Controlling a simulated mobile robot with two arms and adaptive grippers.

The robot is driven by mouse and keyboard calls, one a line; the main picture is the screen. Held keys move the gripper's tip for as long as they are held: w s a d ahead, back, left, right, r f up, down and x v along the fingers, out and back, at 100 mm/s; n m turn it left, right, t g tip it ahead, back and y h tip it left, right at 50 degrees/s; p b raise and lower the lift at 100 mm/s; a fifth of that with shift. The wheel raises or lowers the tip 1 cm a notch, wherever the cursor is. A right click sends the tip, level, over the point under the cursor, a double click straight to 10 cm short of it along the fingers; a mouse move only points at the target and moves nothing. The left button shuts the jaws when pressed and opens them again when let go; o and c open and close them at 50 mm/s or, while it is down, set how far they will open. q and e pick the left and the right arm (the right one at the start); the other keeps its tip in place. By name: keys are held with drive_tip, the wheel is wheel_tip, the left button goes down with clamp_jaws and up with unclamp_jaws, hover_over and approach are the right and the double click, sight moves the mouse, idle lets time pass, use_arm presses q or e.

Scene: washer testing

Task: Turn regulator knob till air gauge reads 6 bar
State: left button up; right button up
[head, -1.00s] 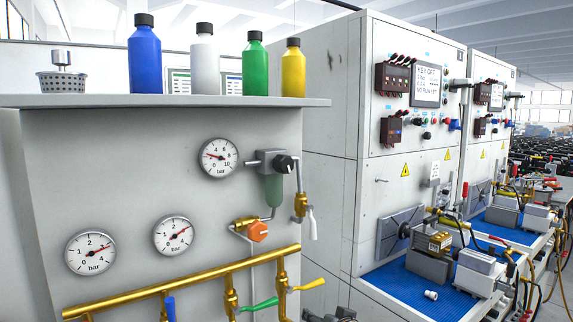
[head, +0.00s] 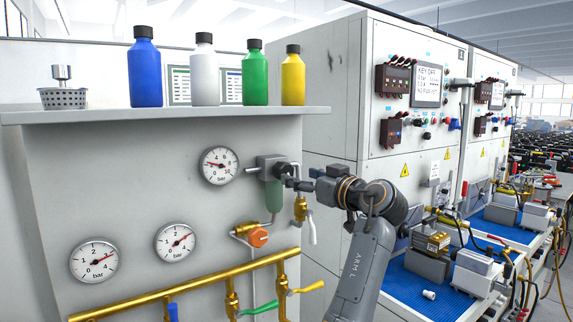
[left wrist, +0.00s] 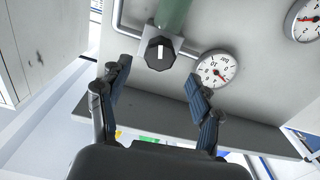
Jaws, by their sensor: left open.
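The regulator knob (head: 281,170) is dark and sits on the regulator, right of the round air gauge (head: 219,166). The gauge's red needle points left, low on the scale near 2 bar. In the left wrist view the knob (left wrist: 159,53) shows a white mark, and the gauge (left wrist: 216,70) appears upside down. My left gripper (head: 297,184) is in front of the knob at its right and partly covers it. In the wrist view the left gripper (left wrist: 157,73) is open, its fingers spread on either side of the knob's line, apart from it. My right gripper is not in view.
A green bowl (head: 274,198) hangs under the regulator. A brass valve with a white lever (head: 311,226) is close to my left arm. Brass pipes with coloured levers run below. Bottles stand on the shelf (head: 180,115) above. Two lower gauges (head: 94,261) are at left.

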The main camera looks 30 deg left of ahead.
sight(288, 173)
use_arm(q)
drive_tip(key=p+x, duration=0.2)
drive_tip(key=x, duration=0.4)
drive_tip(key=shift+r, duration=0.1)
drive_tip(key=shift+w+a+p, duration=0.2)
drive_tip(key=shift+a+p, duration=0.15)
drive_tip(key=shift+a, duration=0.1)
drive_tip(key=c, duration=1.2)
drive_tip(key=shift+o, duration=0.2)
